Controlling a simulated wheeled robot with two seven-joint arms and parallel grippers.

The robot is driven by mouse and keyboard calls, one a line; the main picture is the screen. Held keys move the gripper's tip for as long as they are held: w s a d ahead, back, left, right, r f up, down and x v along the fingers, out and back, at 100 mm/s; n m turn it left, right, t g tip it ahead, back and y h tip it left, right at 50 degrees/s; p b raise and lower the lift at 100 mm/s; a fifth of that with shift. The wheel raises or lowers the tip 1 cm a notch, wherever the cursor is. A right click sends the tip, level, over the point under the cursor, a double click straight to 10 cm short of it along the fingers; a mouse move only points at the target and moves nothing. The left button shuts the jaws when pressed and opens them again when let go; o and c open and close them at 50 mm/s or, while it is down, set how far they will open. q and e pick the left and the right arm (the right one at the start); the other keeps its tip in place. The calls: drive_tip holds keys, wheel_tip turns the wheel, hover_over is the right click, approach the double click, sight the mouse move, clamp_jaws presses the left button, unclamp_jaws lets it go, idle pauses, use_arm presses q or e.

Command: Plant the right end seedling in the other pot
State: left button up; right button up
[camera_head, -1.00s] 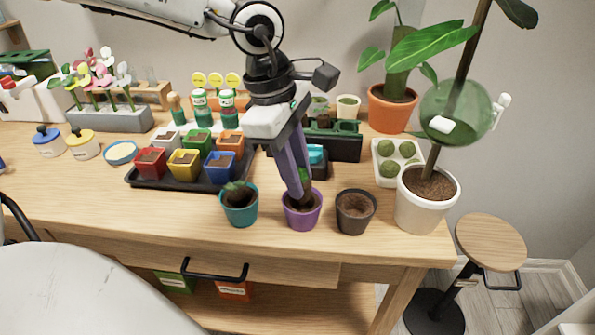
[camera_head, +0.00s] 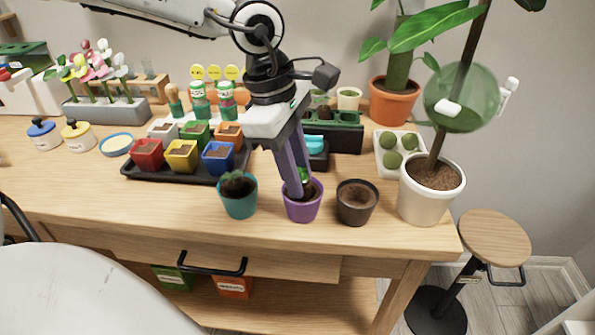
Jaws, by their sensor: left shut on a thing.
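A purple pot (camera_head: 302,208) stands in the middle of a short row at the table's front. My left gripper (camera_head: 299,192) reaches down into it, with its fingers shut on a small green seedling (camera_head: 304,176) that is mostly hidden by them. To its right stands a dark brown pot (camera_head: 356,205) with soil and no plant showing. To its left, a teal pot (camera_head: 239,200) holds another small seedling (camera_head: 236,182). My right gripper is not in view.
A black tray (camera_head: 190,176) of several coloured pots lies behind to the left. A white pot (camera_head: 425,201) with a tall plant stands right of the brown pot. A white tray (camera_head: 386,168) of green balls is behind it. The front table strip is clear.

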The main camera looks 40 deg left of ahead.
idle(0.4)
use_arm(q)
drive_tip(key=o, duration=1.5)
drive_tip(key=shift+w+d+p+v, duration=0.2)
drive_tip(key=shift+p+v, duration=0.45)
drive_tip(key=shift+v, duration=0.5)
drive_tip(key=shift+w+d+p+v, duration=0.1)
drive_tip(key=shift+d+p+v, duration=0.1)
drive_tip(key=shift+p+v, duration=0.7)
drive_tip(key=shift+w+d+p+v, duration=0.15)
drive_tip(key=shift+p+v, duration=0.25)
drive_tip(key=shift+v, duration=0.95)
drive_tip(key=shift+r, duration=0.15)
